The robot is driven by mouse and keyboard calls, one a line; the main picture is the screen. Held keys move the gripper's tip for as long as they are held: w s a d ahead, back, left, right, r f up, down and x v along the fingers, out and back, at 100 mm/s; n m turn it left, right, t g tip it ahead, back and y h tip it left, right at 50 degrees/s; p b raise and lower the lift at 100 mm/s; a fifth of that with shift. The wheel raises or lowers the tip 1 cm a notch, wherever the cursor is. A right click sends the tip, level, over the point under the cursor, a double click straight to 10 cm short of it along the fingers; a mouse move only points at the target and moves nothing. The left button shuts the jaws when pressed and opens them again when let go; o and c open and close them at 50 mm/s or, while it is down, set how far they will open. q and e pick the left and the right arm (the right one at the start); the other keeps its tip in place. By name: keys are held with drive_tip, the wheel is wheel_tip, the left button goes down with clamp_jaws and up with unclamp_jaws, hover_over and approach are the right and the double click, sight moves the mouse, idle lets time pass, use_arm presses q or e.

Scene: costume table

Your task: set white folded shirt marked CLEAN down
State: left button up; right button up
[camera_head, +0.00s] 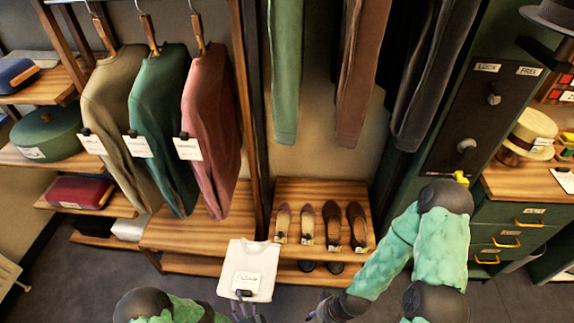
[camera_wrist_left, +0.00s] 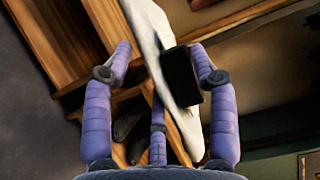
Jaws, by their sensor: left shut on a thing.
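The white folded shirt (camera_head: 262,258) hangs in front of the low wooden shelf in the head view, with a pale tag and a black clip on its front. The tag's writing is too blurred to read surely. My left gripper (camera_head: 245,311) is at the shirt's lower edge, shut on it at the black clip. In the left wrist view the purple fingers of my left gripper (camera_wrist_left: 161,58) stand around the black clip (camera_wrist_left: 182,76) and the shirt (camera_wrist_left: 150,30), which shows nearly edge-on. My right gripper (camera_head: 322,311) is low, right of the shirt; its fingers are too small to judge.
A low wooden bench (camera_head: 185,233) stands below three hanging sweaters. A shoe shelf (camera_head: 293,190) with several shoes is right of it. Wooden shelves on the left hold a green round box (camera_head: 48,134) and a dark red box (camera_head: 80,192). Green drawers (camera_head: 515,213) stand at right.

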use_arm(q)
drive_tip(key=w+r+m+h, duration=0.2)
drive_tip(key=w+r+h, duration=0.1)
drive_tip(key=r, duration=1.1)
drive_tip(key=w+a+r+m+t+h, duration=0.1)
drive_tip(key=w+r+m+h, duration=0.1)
drive_tip(key=r, duration=1.2)
drive_tip(key=w+h, duration=0.1)
drive_tip(key=w, duration=0.1)
drive_tip(key=shift+w+r+h, duration=0.3)
drive_tip(key=shift+r+h, duration=0.1)
